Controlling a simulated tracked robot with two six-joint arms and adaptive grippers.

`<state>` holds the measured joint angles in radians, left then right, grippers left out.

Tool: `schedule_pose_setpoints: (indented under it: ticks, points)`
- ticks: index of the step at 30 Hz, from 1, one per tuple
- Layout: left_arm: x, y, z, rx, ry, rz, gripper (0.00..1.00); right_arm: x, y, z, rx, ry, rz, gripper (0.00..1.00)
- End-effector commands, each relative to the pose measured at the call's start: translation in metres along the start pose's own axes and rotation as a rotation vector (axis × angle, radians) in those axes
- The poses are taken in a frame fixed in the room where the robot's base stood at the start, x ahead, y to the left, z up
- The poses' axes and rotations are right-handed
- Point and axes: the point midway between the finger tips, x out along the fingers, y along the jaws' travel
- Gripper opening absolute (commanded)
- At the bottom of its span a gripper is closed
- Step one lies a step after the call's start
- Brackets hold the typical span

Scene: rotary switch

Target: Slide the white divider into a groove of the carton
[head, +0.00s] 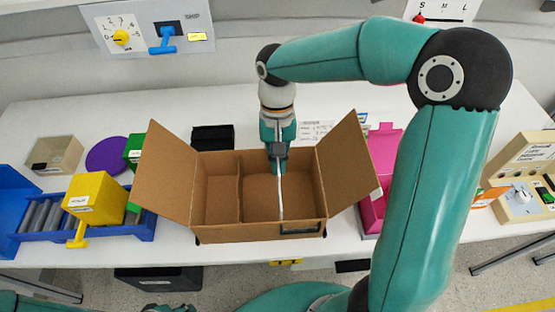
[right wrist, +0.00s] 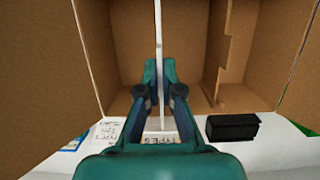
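The open brown carton (head: 215,232) stands mid-table with its side flaps spread. A brown partition (head: 240,190) crosses it left of centre; its notched edge shows in the right wrist view (right wrist: 228,60). My right gripper (head: 278,165) points down at the carton's back wall, shut on the white divider (head: 281,198). The divider is seen edge-on, running front to back over the space right of the partition. In the right wrist view the divider (right wrist: 159,60) stands between the fingers (right wrist: 160,90). How deep it sits and whether it is in a groove cannot be told. My left gripper does not show.
A black box (head: 212,137) stands behind the carton. A pink bin (head: 378,165) is close on the right; a yellow box (head: 95,197) and a blue tray (head: 128,230) are on the left. A panel with a yellow knob (head: 122,37) and blue handle (head: 163,42) is behind.

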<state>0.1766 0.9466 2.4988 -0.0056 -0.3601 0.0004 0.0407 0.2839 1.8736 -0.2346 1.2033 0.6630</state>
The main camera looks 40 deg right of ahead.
Motion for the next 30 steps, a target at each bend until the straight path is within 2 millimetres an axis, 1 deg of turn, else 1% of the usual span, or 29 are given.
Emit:
schedule_pose_setpoints:
  ticks: [1,3,30]
  points:
    - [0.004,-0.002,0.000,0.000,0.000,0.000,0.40,0.005,0.000,-0.001,0.000,0.000,0.000,0.00]
    - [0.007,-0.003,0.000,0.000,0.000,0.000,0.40,0.009,0.000,-0.003,0.001,0.000,0.000,0.00]
    - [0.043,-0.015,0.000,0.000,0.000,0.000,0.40,0.059,0.000,-0.015,0.001,0.000,0.000,0.00]
